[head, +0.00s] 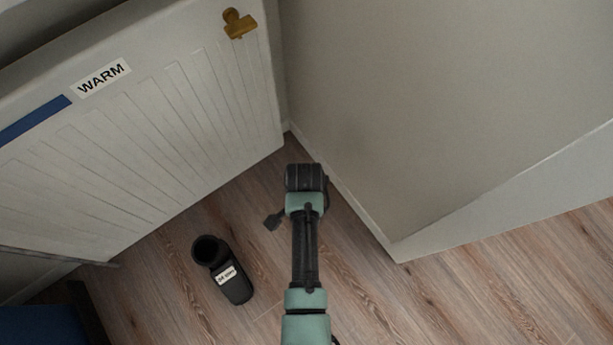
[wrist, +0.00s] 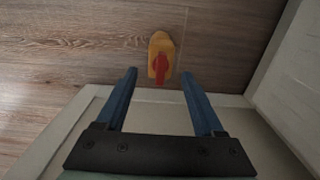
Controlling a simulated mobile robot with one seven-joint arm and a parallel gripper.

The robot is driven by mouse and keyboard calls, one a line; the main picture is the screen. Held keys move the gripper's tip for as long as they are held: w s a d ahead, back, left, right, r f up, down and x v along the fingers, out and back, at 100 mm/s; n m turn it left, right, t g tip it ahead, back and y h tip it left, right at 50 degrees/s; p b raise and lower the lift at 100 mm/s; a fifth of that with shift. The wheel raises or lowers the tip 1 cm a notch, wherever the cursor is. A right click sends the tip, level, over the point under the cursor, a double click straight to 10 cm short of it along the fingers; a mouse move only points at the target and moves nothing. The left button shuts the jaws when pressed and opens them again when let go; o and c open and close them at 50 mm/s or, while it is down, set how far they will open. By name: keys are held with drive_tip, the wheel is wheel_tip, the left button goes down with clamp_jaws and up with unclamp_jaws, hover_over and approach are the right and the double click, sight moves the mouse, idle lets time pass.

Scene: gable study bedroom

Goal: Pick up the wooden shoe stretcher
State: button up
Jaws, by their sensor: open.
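In the wrist view, a small yellow-orange object with a red part (wrist: 160,58) lies on the wood floor by a wall. It may be the wooden shoe stretcher, but I cannot tell for certain. My gripper (wrist: 158,73) is open, its two blue fingers spread with nothing held between them. The object appears just beyond and between the fingertips, apart from them. In the head view my arm reaches toward the corner; the fingers and this object are hidden there.
A white radiator (head: 190,110) with a "WARM" label (head: 102,78) and a brass-coloured clip-like thing (head: 238,23) stands at left. A grey wall (head: 400,110) closes the right. Floor at lower right is clear.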

drive_tip(key=shift+w+d+f+b, duration=0.1)
drive_tip(key=shift+f+b, duration=1.1)
drive_tip(key=shift+f, duration=0.15)
drive_tip(key=shift+w+d+f+b, duration=0.1)
drive_tip(key=shift+f+b, duration=1.1)
drive_tip(key=shift+f, duration=0.15)
drive_tip(key=shift+r, duration=0.1)
clamp_jaws()
